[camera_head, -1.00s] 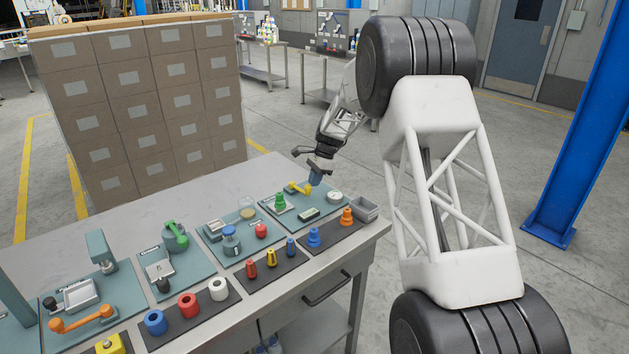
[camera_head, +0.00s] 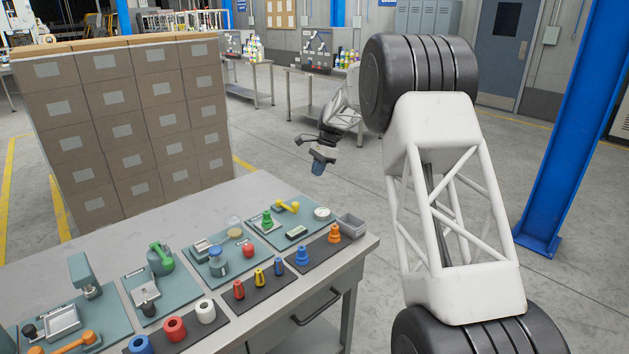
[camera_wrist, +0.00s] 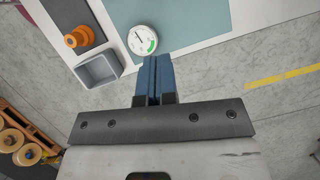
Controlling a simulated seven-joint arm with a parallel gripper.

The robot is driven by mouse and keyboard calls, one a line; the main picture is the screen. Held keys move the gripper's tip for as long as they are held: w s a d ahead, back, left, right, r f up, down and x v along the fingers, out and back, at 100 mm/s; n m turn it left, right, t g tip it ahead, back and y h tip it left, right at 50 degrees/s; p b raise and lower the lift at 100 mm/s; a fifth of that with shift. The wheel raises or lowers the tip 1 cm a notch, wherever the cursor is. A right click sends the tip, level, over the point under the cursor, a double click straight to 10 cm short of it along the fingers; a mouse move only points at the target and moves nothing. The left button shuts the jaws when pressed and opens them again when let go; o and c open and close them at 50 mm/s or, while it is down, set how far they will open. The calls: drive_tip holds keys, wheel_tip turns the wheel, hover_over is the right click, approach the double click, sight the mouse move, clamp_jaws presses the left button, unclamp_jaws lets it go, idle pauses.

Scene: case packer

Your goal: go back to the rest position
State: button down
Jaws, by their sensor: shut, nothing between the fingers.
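My gripper (camera_head: 318,169) hangs in the air beyond the right back corner of the workbench (camera_head: 262,188) in the head view. In the wrist view its two blue fingers (camera_wrist: 154,75) are together with nothing between them. Below the fingertips the wrist view shows a round white dial gauge (camera_wrist: 142,40), apart from them by some height. The gauge also shows in the head view (camera_head: 322,213), at the far right end of the bench.
A grey bin (camera_head: 350,224) and orange and blue stepped pieces stand at the bench's right end. Teal mats with small fixtures cover the bench. Stacked cartons (camera_head: 130,120) stand behind it on the left. A blue column (camera_head: 568,130) rises on the right. The floor between is clear.

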drive_tip(key=shift+w+d+r, duration=0.15)
drive_tip(key=shift+r, duration=0.35)
drive_tip(key=s+d+r+n+t+h, duration=0.15)
drive_tip(key=s+d+r, duration=0.35)
drive_tip(key=s, duration=0.5)
drive_tip(key=s+d+r+n, duration=0.2)
drive_tip(key=s+d+r, duration=0.3)
drive_tip(key=s, duration=0.5)
drive_tip(key=s+d+r+n+t, duration=0.1)
drive_tip(key=s+d+r+n, duration=0.15)
drive_tip(key=s+r, duration=0.6)
drive_tip(key=s+d+f+n, duration=0.1)
drive_tip(key=s+d+f, duration=0.2)
drive_tip(key=s, duration=1)
drive_tip(key=s+d+f+n+t+h, duration=0.1)
drive_tip(key=s+d+f+n, duration=0.1)
drive_tip(key=s, duration=1.1)
drive_tip(key=s+d+f+n+t+h, duration=0.1)
drive_tip(key=s+d+f+n, duration=0.1)
drive_tip(key=s, duration=1.1)
drive_tip(key=shift+s+d+f, duration=0.35)
drive_tip(key=shift+d+f, duration=0.45)
drive_tip(key=shift+d, duration=0.35)
